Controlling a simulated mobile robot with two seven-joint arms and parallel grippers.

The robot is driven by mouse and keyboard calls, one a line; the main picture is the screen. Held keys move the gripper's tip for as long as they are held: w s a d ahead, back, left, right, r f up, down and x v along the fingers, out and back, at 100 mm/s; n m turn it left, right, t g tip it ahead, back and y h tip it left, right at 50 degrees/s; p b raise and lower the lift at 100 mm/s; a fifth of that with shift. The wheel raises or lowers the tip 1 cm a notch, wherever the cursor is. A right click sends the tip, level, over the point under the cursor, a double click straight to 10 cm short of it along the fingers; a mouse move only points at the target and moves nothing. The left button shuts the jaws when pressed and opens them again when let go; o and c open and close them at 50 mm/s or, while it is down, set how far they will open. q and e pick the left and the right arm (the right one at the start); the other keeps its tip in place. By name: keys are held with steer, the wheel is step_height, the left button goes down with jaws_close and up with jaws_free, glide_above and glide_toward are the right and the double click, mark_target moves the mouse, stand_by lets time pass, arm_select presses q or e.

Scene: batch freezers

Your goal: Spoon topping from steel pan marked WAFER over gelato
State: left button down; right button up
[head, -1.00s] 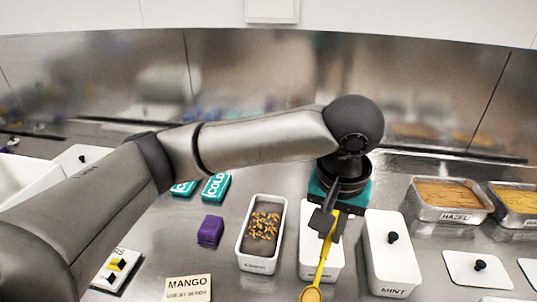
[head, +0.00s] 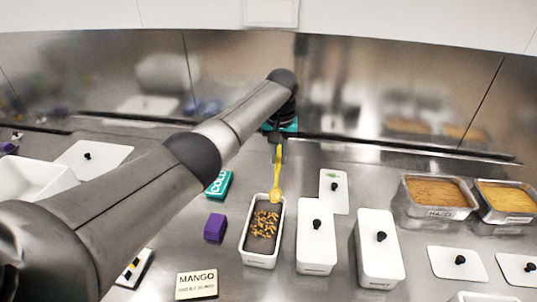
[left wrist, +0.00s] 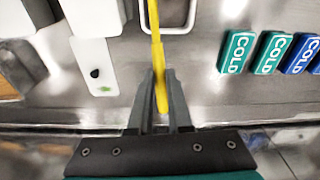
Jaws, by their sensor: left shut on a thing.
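My left gripper (head: 279,142) is shut on the handle of a yellow spoon (head: 276,194). The spoon hangs bowl down at the far end of an open white tub (head: 262,261). The tub holds brown gelato with orange-brown crumbs scattered on it (head: 265,224). In the left wrist view the spoon handle (left wrist: 155,35) runs up from between the fingers (left wrist: 160,105); its bowl is out of frame. Two steel pans stand at the right: one marked HAZEL (head: 440,213) and one with yellowish filling (head: 512,219), its label too small to read. My right gripper is not in view.
Lidded white tubs (head: 316,264) (head: 380,270) stand right of the open tub. A teal COLD pack (head: 219,184), a purple block (head: 215,228) and a MANGO card (head: 197,284) lie left of it. Loose lids (head: 457,263) lie at the front right.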

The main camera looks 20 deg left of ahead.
arm_select(q)
step_height(320, 180, down, 6)
steer(key=s+a+b, duration=0.2)
steer(key=b, duration=0.1)
steer(key=s+d+r+t+y, duration=0.3)
steer(key=s+r+t, duration=0.5)
steer(key=t, duration=0.4)
steer(key=shift+s+t+y, duration=0.3)
steer(key=shift+s+y, duration=0.3)
steer(key=shift+y, duration=0.1)
stand_by(0.4)
